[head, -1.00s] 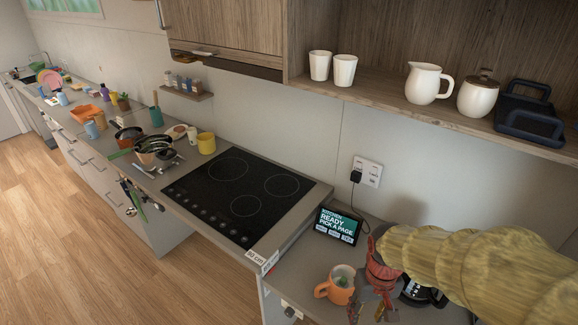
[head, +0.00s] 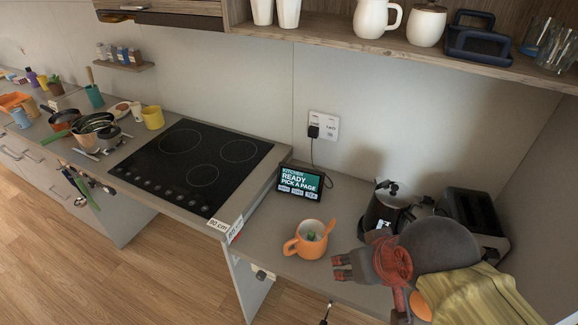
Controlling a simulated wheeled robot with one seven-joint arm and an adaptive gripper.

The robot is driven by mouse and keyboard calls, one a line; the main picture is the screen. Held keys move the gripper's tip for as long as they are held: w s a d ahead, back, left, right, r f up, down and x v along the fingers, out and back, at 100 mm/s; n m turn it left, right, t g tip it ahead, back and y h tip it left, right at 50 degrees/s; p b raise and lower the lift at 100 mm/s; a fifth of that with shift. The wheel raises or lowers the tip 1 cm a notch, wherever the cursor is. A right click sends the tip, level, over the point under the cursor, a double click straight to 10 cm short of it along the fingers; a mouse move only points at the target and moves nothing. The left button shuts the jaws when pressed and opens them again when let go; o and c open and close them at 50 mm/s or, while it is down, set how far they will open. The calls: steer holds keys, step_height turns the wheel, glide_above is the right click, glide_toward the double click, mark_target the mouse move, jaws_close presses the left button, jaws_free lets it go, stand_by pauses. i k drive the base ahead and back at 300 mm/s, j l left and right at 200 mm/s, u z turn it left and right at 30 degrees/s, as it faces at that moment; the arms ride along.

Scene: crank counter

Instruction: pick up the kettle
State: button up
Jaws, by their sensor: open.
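Nothing shows between the fingers. I cannot tell how far it is from the kettle in depth.
A dark toaster (head: 474,217) is right of the kettle. The black hob (head: 190,165) is to the left. A wooden shelf (head: 330,42) with white jugs hangs above. A socket with a plug (head: 322,128) is on the wall.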

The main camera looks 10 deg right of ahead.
mark_target(378, 215)
steer(key=l+z, duration=0.15)
steer(key=z, duration=0.2)
steer(key=l+z, duration=0.1)
steer(key=z, duration=0.25)
steer(key=i, duration=0.05)
